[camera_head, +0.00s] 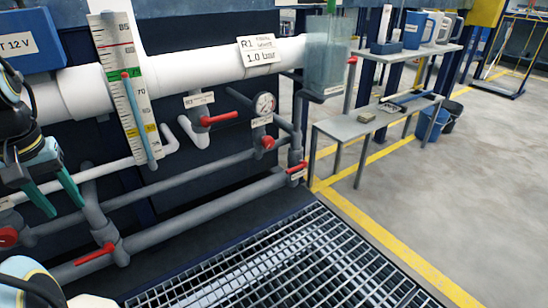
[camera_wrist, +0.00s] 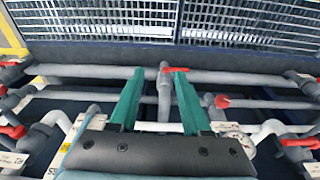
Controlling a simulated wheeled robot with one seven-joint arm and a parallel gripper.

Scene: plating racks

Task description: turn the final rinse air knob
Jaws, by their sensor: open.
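Two round red knobs show on the pipework, and I cannot read which one is the final rinse air knob. One red knob (camera_head: 267,143) is below a round pressure gauge (camera_head: 264,103), right of centre in the head view. The other red knob (camera_head: 8,237) is at the far left edge; a red knob also shows right of the fingers in the wrist view (camera_wrist: 222,102). My gripper (camera_head: 67,211) has two green fingers, spread apart with nothing held. It is in front of the pipes at the left, far from the gauge's knob. In the wrist view the fingers (camera_wrist: 158,72) flank a grey vertical pipe.
Red lever handles sit on the pipes: one low left (camera_head: 95,255), one in the middle (camera_head: 218,118), one at the right (camera_head: 298,168). A scale board (camera_head: 125,90) stands upright beside the arm. Metal grating (camera_head: 270,270) covers the floor in front. A bench (camera_head: 375,120) stands at right.

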